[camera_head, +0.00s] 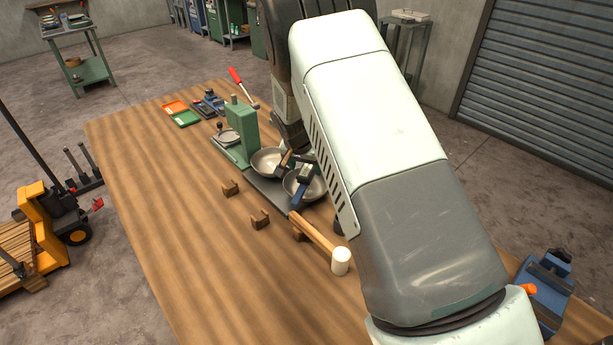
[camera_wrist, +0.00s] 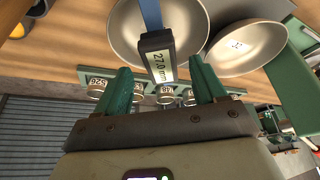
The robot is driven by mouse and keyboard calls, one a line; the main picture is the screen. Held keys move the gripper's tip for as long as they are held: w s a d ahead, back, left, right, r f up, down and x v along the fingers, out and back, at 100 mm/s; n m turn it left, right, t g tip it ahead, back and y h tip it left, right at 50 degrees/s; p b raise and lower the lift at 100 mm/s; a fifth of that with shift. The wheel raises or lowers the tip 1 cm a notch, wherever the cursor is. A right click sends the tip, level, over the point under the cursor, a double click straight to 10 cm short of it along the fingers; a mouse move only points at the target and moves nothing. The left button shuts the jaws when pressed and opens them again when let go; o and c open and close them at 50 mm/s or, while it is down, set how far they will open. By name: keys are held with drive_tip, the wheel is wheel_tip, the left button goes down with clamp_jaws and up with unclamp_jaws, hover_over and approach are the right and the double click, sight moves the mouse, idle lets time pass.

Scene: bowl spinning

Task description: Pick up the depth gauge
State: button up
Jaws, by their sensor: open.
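The depth gauge (camera_wrist: 158,62) has a dark head with a display reading 27.0 mm and a blue beam. In the wrist view its head is in front of the near metal bowl (camera_wrist: 122,38), between the two green fingertips of my gripper (camera_wrist: 162,82). My gripper is open; no finger clearly touches the gauge. In the head view a blue and dark tool, seemingly the gauge (camera_head: 302,181), lies across the right-hand bowl (camera_head: 313,193). A second bowl (camera_wrist: 250,45) stands beside the first.
A row of small labelled metal cylinders (camera_wrist: 98,86) stands on a green rail behind the fingers. A green stand (camera_head: 240,125), wooden blocks (camera_head: 260,219) and a mallet (camera_head: 340,260) are on the wooden table (camera_head: 160,190).

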sight(306, 169)
drive_tip(key=x, duration=0.5)
drive_tip(key=shift+w+f, duration=0.25)
drive_tip(key=shift+w, duration=0.05)
drive_tip(key=shift+c, duration=0.4)
clamp_jaws()
wheel_tip(306, 169, up, 9)
drive_tip(key=shift+f, duration=0.1)
